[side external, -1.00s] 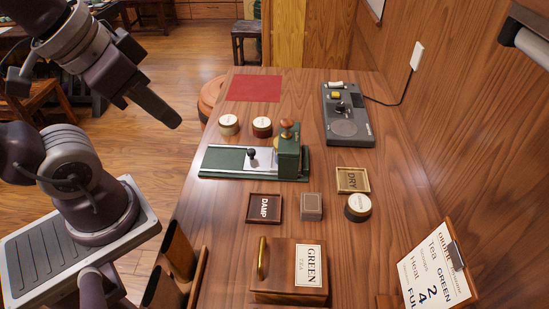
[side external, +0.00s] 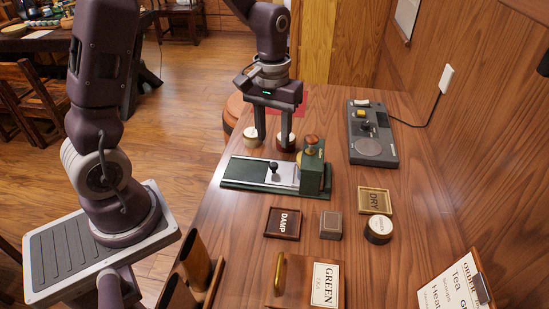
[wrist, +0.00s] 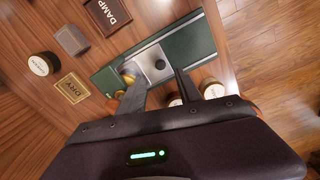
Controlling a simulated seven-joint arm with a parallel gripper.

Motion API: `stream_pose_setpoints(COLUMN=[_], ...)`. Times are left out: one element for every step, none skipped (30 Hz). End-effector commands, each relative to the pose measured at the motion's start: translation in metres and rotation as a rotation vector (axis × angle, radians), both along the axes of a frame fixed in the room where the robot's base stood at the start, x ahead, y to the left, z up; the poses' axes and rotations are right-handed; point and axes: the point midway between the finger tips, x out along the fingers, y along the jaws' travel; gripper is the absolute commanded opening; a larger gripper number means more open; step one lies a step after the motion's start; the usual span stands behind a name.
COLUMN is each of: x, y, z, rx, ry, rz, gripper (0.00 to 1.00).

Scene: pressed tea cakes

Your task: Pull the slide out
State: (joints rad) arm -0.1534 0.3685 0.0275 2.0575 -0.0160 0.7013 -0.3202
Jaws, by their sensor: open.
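The green press (side external: 235,180) lies on the table, with a wooden knob on its upright block (side external: 313,172). Its pale metal slide (side external: 285,175) runs partly into that block and carries a small black knob (side external: 273,167). In the wrist view, the slide (wrist: 151,62) and black knob (wrist: 160,64) show just beyond the fingertips. My gripper (side external: 273,143) points down, open and empty, above and behind the slide by the two round tins. It also shows in the wrist view (wrist: 160,82), with the black knob between the lines of its fingers but apart from them.
Two round tins (side external: 251,138) stand close behind the press. In front are the DAMP tray (side external: 271,231), a grey-brown block (side external: 330,227), the DRY tray (side external: 387,203) and another tin (side external: 378,231). A dark device (side external: 360,137) stands at back right. A GREEN tea box (side external: 300,297) is nearest.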

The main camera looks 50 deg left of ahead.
Motion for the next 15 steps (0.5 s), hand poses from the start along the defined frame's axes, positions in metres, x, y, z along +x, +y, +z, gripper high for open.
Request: stream_pose_setpoints(x=[0.002, 0.003, 0.003, 0.003, 0.002, 0.002, 0.002, 0.002, 0.002, 0.002, 0.002, 0.002, 0.002, 0.002, 0.002], y=[0.002, 0.002, 0.003, 0.003, 0.002, 0.002, 0.002, 0.002, 0.002, 0.002, 0.002, 0.002, 0.002, 0.002, 0.002], z=[-0.007, -0.011, -0.016, -0.021, -0.027, -0.035, -0.041, -0.047, -0.055, -0.060, -0.064, -0.070, -0.073, -0.075, -0.078], rx=[-0.002, -0.002, -0.002, -0.002, -0.003, -0.003, -0.003, -0.003, -0.003, -0.004, -0.004, -0.004, -0.003, -0.003, -0.003], ry=[0.012, 0.014, 0.017, 0.018, 0.019, 0.019, 0.020, 0.020, 0.020, 0.019, 0.019, 0.019, 0.017, 0.017, 0.017], rz=[0.011, 0.014, 0.017, 0.017, 0.016, 0.016, 0.016, 0.015, 0.015, 0.014, 0.014, 0.014, 0.014, 0.014, 0.014], gripper=[0.42, 0.42, 0.42, 0.42, 0.42, 0.42, 0.42, 0.42, 0.42, 0.42, 0.42, 0.42, 0.42, 0.42, 0.42])
